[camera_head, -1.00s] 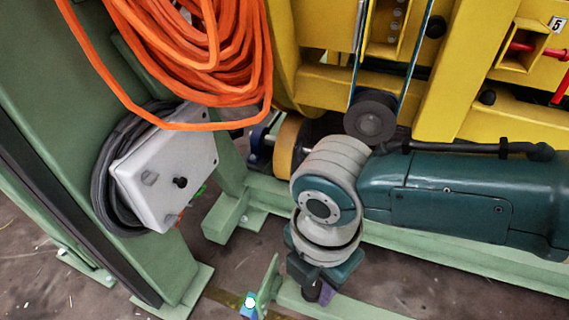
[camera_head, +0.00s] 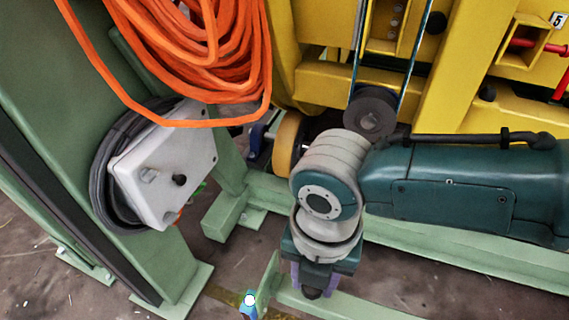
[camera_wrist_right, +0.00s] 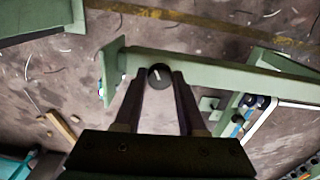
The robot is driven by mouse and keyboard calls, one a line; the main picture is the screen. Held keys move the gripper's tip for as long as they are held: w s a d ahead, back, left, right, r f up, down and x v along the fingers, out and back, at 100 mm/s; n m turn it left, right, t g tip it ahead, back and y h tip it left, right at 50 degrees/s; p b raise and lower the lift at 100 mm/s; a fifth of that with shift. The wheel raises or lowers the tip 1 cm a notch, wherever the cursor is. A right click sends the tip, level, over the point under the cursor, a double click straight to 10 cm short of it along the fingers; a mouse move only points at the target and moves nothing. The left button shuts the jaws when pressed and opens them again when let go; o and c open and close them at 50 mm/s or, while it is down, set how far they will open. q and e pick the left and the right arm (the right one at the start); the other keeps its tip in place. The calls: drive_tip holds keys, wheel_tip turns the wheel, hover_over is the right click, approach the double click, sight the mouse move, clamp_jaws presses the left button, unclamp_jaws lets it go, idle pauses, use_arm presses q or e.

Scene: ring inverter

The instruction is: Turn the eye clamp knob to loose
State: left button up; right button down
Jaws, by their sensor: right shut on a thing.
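A round black knob (camera_wrist_right: 160,80) with a short white mark shows in the right wrist view, at the edge of a green beam (camera_wrist_right: 215,73). The white mark stands nearly upright in that view, leaning slightly. My right gripper (camera_wrist_right: 159,74) has one dark finger on each side of the knob and is shut on it. In the head view my right gripper (camera_head: 312,286) points down over the lower green rail, and the knob is mostly hidden beneath it. My left gripper is not in view.
A green upright plate (camera_head: 268,284) with a blue, white-tipped part (camera_head: 249,302) stands just left of the gripper. A grey control box (camera_head: 165,165) and an orange cable coil (camera_head: 195,60) hang at the left. Yellow machinery (camera_head: 335,85) stands behind.

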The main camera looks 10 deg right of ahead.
drive_tip(key=c, duration=0.5)
unclamp_jaws()
drive_tip(key=shift+r, duration=0.15)
wheel_tip(320, 180, up, 10)
drive_tip(key=p, duration=0.6)
